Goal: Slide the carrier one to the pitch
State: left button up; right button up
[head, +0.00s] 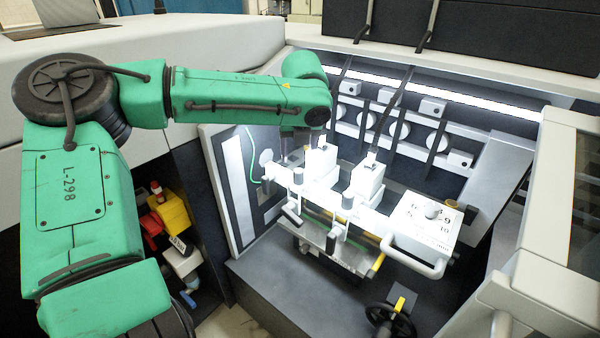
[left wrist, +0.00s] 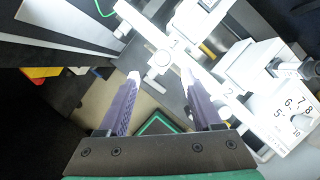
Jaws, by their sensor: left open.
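Two white block-shaped carriers sit on a white rail in the lit machine bay: a left one (head: 320,161) and a right one (head: 367,178). I cannot read which is carrier one in the head view. My left gripper (head: 296,150) points down by the rail's left end, just left of the left carrier. In the left wrist view the gripper (left wrist: 160,76) is open and empty. A white round-ended post (left wrist: 160,59) shows beyond and between its fingertips; I see no contact. My right gripper is not in view.
A white box with a numbered dial (head: 432,211) stands at the rail's right end, with a white handle (head: 415,256) in front. A black handwheel (head: 390,318) is at the lower right. Coloured items (head: 172,212) fill a recess at the left.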

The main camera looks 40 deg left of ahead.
aim_at(299, 170)
pick_arm(q)
jog(key=b+x, duration=0.1)
jog(key=x, duration=0.7)
jog(key=shift+w+f, duration=0.25)
jog(key=shift+f, duration=0.1)
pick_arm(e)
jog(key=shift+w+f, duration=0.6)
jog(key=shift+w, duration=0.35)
pick_arm(q)
jog(key=shift+c, duration=0.3)
grip_shut()
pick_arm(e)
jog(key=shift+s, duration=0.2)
pick_arm(q)
jog(key=shift+r, duration=0.1)
